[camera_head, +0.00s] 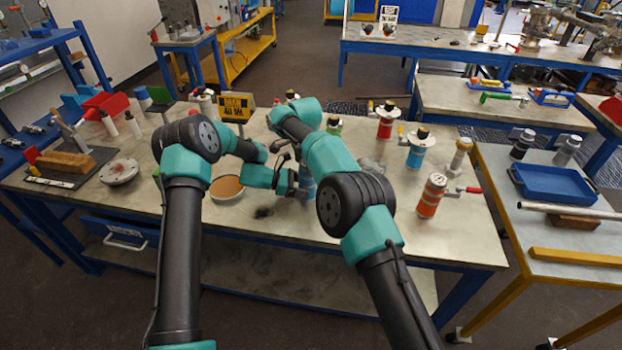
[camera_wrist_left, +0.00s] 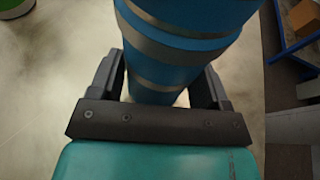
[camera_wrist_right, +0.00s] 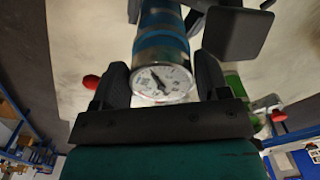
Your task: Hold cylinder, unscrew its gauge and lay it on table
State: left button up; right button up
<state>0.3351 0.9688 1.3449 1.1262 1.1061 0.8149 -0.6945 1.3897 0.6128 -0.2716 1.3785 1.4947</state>
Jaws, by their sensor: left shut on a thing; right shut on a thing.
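A blue cylinder with silver bands (camera_wrist_left: 180,45) stands on the table between the jaws of my left gripper (camera_wrist_left: 165,88), which is shut on it. In the head view the cylinder (camera_head: 307,184) is mostly hidden by my arms. The gauge (camera_wrist_right: 163,82), a round white dial with a dark needle in a silver rim, sits at the end of the blue cylinder (camera_wrist_right: 162,38) in the right wrist view. My right gripper (camera_wrist_right: 158,90) is shut on the gauge, one jaw on each side. The gauge is hidden behind my right arm in the head view.
A round dish with an orange-brown surface (camera_head: 227,187) lies left of the cylinder. A grey flange disc (camera_head: 119,172) is farther left. An orange cylinder (camera_head: 430,196), another blue cylinder (camera_head: 418,150) and a red one (camera_head: 386,121) stand right. The front right tabletop looks clear.

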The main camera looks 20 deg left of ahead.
jog(key=shift+c, duration=1)
jog(key=n, duration=0.7)
jog(key=shift+a, duration=0.15)
jog(key=n, duration=0.3)
jog(key=shift+s+n, duration=0.1)
jog(key=shift+n, duration=0.3)
jog(key=shift+a+n, duration=0.1)
jog(key=shift+n, duration=1.4)
jog(key=shift+s+n, duration=0.1)
jog(key=shift+n, duration=0.6)
jog(key=n, duration=1.2)
jog(key=shift+w+d, duration=0.25)
jog(key=shift+d, duration=0.05)
